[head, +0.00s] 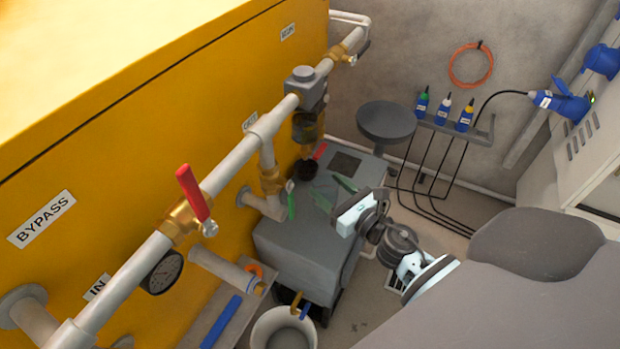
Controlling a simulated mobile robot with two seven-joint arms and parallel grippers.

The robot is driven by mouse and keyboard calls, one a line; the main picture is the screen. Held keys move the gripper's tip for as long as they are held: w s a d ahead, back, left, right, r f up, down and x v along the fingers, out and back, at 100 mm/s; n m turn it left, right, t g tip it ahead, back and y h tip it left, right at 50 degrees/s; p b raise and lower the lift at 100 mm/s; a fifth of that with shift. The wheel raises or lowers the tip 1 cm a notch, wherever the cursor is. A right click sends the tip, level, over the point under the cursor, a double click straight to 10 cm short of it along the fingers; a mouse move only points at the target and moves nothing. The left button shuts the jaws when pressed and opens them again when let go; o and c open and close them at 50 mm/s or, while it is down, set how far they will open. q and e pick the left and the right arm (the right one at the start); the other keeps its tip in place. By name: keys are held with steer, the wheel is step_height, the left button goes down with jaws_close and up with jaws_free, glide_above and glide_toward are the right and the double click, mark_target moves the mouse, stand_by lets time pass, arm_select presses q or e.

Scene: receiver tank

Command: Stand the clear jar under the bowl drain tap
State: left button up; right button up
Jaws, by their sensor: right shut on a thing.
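My right gripper (332,192) reaches in from the lower right, low over the top of a grey cabinet (300,240). Its green fingers stand apart, shut on the clear jar, whose outline hardly shows against the grey top. The filter bowl (308,127), dark with an amber tint, hangs under a grey housing (305,85) on the pipe, up and left of the gripper. A small red lever (320,151) shows just below the bowl; the drain outlet itself is hard to make out. My left gripper is not in view.
A dark round thing (305,170) sits below the bowl. A grey stool (386,121) stands behind, a white bucket (262,330) at the front.

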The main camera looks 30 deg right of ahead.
mark_target(317, 188)
steer(key=w, duration=0.4)
steer(key=w+a, duration=0.1)
steer(key=w, duration=0.1)
steer(key=shift+w, duration=0.65)
step_height(317, 188, down, 3)
steer(key=shift+r+b, duration=0.15)
steer(key=shift+b, duration=0.65)
steer(key=shift+f, duration=0.35)
steer(key=shift+f+b, duration=0.15)
steer(key=shift+b, duration=0.15)
steer(key=shift+w, duration=0.1)
steer(key=shift+f, duration=0.15)
steer(key=o, duration=1.1)
